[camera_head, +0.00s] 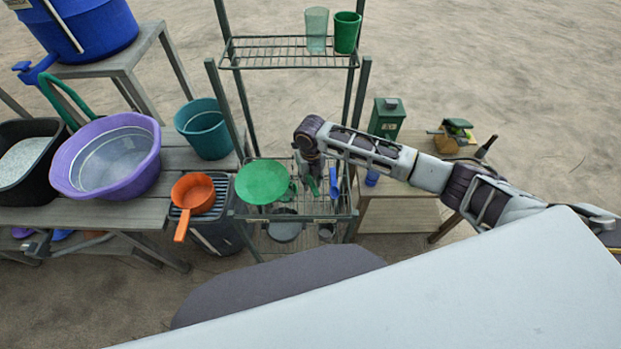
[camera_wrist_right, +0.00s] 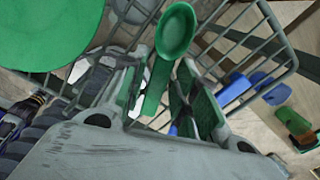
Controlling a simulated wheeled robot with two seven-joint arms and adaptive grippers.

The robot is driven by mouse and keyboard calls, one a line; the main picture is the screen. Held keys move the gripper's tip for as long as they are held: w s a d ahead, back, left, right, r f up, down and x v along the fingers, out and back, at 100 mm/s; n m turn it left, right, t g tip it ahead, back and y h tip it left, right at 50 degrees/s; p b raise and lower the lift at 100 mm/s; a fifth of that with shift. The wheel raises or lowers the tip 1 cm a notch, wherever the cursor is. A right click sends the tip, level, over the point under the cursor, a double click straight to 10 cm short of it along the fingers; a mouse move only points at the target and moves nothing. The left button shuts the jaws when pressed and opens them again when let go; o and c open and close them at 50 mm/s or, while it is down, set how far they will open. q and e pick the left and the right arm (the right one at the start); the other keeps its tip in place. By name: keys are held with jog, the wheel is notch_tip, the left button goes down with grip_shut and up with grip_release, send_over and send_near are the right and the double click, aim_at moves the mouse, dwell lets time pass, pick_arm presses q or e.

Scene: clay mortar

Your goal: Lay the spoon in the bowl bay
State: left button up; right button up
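A green spoon (camera_wrist_right: 176,32) shows in the right wrist view, its round bowl at the top and its handle running down between my fingers. My right gripper (camera_wrist_right: 160,92) is open, with a gap on both sides of the handle; I cannot tell how far the handle lies below the fingertips. In the head view my right gripper (camera_head: 313,176) points down over the lower tier of the wire rack (camera_head: 290,66). A large green round dish (camera_head: 262,182) sits on that tier to its left. I cannot make out which part is the bowl bay. My left gripper is out of view.
A blue piece (camera_head: 333,182) stands at the tier's right side. Two cups, one clear green (camera_head: 316,30) and one dark green (camera_head: 346,32), stand on the upper shelf. A purple basin (camera_head: 108,158) and an orange pan (camera_head: 196,192) are at left. A green box (camera_head: 386,118) stands right.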

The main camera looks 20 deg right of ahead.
aim_at(311, 182)
jog(key=shift+o, duration=0.3)
jog(key=shift+r, duration=0.1)
notch_tip(311, 182, up, 12)
dwell(0.7)
jog(key=shift+s, duration=0.1)
dwell(0.8)
